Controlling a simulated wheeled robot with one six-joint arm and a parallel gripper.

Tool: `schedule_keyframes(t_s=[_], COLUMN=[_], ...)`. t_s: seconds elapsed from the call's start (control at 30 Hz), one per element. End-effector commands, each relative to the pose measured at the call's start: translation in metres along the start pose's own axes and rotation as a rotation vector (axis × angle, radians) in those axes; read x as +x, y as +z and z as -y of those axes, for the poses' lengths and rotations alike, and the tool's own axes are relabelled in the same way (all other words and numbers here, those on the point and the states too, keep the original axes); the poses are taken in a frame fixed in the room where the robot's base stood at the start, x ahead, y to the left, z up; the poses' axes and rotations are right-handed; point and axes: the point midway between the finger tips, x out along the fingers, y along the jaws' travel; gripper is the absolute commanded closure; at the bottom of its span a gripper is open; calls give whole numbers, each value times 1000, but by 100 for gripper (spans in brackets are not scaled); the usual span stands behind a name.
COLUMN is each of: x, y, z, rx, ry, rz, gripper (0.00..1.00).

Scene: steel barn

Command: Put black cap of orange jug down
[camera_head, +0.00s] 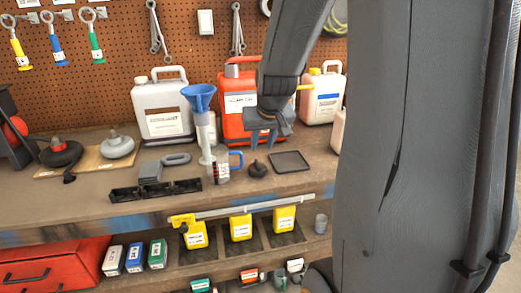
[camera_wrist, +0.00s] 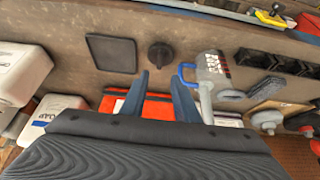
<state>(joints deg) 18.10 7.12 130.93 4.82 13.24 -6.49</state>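The black cap (camera_head: 257,170) sits on the bench top, between the measuring cup and a flat black tray. In the wrist view the cap (camera_wrist: 160,54) lies just beyond my fingertips, apart from them. My gripper (camera_head: 264,148) is open, its two fingers spread with nothing between them, in front of the orange jug. The wrist view also shows my gripper (camera_wrist: 161,78). The orange jug (camera_head: 232,122) stands at the back of the bench, partly hidden by my arm. Part of it shows between and beside the fingers in the wrist view (camera_wrist: 157,109).
The flat black tray (camera_head: 291,161) lies right of the cap. The clear measuring cup (camera_head: 219,172) with a blue handle and the blue funnel (camera_head: 199,97) stand left. White jugs (camera_head: 160,108) flank the orange one. The bench's front edge is close to the cap.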

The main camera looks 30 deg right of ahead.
Motion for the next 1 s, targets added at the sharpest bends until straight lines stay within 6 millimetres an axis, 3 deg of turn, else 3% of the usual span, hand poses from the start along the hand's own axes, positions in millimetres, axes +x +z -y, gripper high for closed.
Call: schedule_keyframes(t_s=[0.13, 0.23, 0.4, 0.5, 0.6, 0.7, 1.0], x=[-7, -8, -13, -22, -29, -32, -32], y=[3, 30, 123, 175, 209, 222, 222], z=[3, 24, 77, 95, 104, 106, 105], rx=[-5, -38, -154, -219, -263, -278, -277], ry=[-3, -22, -67, -79, -81, -80, -80], rz=[5, 59, 240, 337, 400, 425, 426], gripper=[72, 72, 72, 72, 72, 72, 72])
